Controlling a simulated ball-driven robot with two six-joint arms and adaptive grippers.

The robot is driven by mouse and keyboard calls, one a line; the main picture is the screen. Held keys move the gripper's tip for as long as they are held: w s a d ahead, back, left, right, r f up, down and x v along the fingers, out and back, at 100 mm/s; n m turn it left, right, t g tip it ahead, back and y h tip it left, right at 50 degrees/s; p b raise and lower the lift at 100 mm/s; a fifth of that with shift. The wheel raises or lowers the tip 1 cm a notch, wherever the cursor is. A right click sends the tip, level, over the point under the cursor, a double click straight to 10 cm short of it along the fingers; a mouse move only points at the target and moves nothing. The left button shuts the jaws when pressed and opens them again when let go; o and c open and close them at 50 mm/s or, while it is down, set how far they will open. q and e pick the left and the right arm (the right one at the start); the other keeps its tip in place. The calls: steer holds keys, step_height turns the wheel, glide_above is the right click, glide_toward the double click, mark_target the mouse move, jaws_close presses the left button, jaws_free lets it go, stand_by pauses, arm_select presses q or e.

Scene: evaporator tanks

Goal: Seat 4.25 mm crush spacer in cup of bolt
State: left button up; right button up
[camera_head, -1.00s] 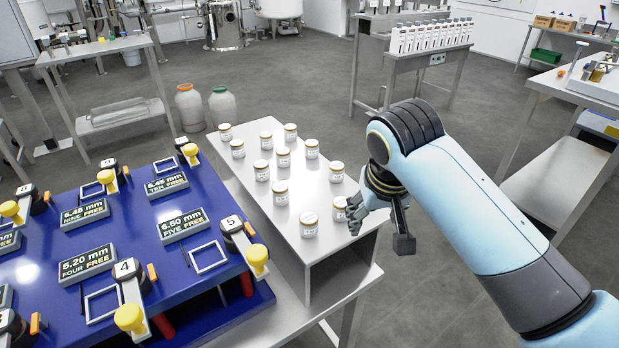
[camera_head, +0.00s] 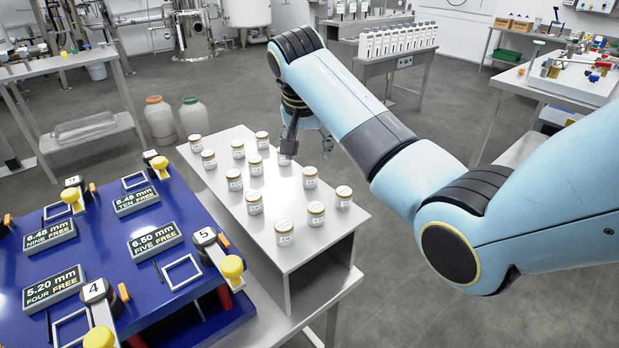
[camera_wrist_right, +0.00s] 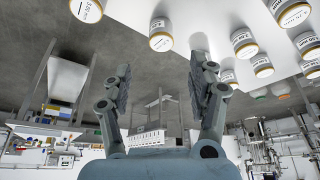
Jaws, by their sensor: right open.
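Several small white labelled jars with gold-brown rims stand on a white raised shelf (camera_head: 278,196) in the head view; one front jar (camera_head: 284,232) is near the shelf's front edge. The labels are too small to read for 4.25 mm, and I cannot pick out the crush spacer or the bolt cup. My right gripper (camera_head: 306,140) is over the far right part of the shelf, partly hidden by its arm. In the right wrist view its two fingers (camera_wrist_right: 160,75) are spread and empty, with a jar (camera_wrist_right: 161,36) beyond them. My left gripper is not in view.
A blue fixture (camera_head: 112,262) at the left carries yellow-knobbed clamps, square frames and plates such as "6.50 mm FIVE FREE" (camera_head: 154,238) and "5.20 mm FOUR FREE" (camera_head: 53,287). Two lidded drums (camera_head: 194,115) stand behind on the floor. Open floor lies right of the shelf.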

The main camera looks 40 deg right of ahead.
mark_target(310, 171)
steer(key=x, duration=0.3)
steer(key=shift+f, duration=0.1)
steer(key=x, duration=0.5)
steer(key=shift+a+f, duration=0.25)
steer(key=shift+s, duration=0.1)
steer(key=shift+c, duration=0.3)
jaws_close()
